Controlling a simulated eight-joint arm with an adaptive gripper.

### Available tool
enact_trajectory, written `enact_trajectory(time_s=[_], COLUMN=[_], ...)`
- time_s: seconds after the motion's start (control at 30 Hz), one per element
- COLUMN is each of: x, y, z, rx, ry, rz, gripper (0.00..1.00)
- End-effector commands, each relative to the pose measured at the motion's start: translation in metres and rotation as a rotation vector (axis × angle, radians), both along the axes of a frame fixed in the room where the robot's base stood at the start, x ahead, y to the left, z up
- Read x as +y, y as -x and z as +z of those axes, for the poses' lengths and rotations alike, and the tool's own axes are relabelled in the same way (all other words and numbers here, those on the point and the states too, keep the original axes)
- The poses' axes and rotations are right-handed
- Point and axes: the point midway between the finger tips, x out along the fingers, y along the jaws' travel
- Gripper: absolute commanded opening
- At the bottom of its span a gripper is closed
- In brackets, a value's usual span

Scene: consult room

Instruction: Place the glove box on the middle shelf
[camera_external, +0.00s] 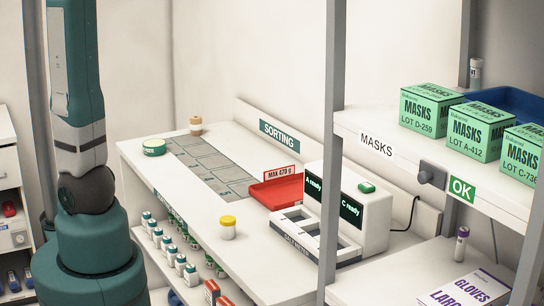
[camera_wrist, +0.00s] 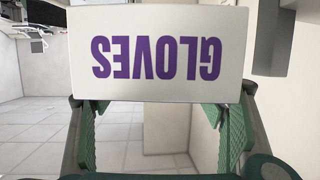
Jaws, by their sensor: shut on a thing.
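A white glove box (camera_wrist: 160,85) with purple "GLOVES" lettering, upside down in the picture, fills the upper middle of the wrist view. My gripper (camera_wrist: 160,104) is shut on it, with one green finger at each side. In the external view, a white box (camera_external: 466,290) lettered "GLOVES" is cut off at the bottom right; I cannot tell if it is the same box. A shelf (camera_external: 375,281) lies below the masks shelf (camera_external: 400,166); whether it is the middle one is not clear. My gripper is not visible in the external view.
Green mask boxes (camera_external: 473,132) and a blue tray (camera_external: 510,102) stand on the masks shelf. A small vial (camera_external: 461,243) stands behind the lettered box. Grey posts (camera_external: 333,140) edge the shelves. The sorting counter (camera_external: 255,262) is to the left.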

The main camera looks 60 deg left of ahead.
Motion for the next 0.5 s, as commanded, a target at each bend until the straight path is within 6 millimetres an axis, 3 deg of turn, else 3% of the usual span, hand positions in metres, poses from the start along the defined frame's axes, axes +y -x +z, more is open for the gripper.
enact_trajectory(time_s=[0.03,0.5], x=[-0.004,-0.024], y=[0.005,0.043], z=[-0.018,-0.162], rx=[0.000,-0.001], ry=[0.000,0.000], rz=[-0.006,-0.007], gripper=[0.48,0.48])
